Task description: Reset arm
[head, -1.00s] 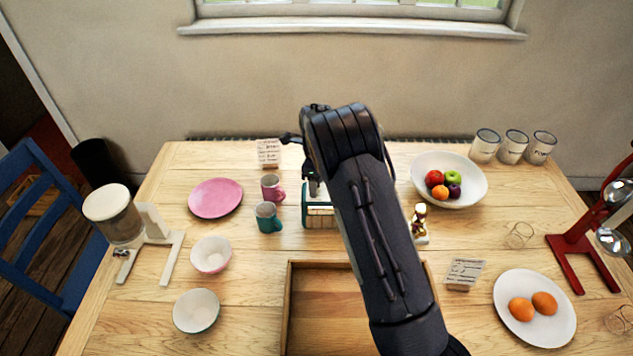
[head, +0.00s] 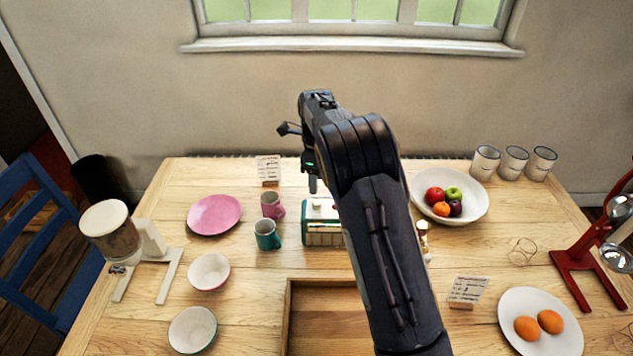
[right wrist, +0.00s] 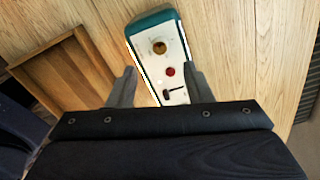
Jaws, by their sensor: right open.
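My right arm reaches in from the bottom of the head view. Its gripper (head: 312,182) hangs above the table, near a teal and white box-shaped object (head: 322,232). In the right wrist view the right gripper's two fingers (right wrist: 160,88) are spread wide with nothing between them. The teal object shows below and beyond them (right wrist: 158,50), with a brass round piece, a red button and a dark lever on its white top. It looks apart from the fingers. My left gripper is not in view.
A wooden tray (head: 287,318) lies at the front middle. Mugs (head: 267,234), a pink plate (head: 214,215) and bowls (head: 209,271) stand left. A fruit bowl (head: 420,207), gold figure (head: 423,238), orange plate (head: 566,335) and red stand (head: 590,280) are right.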

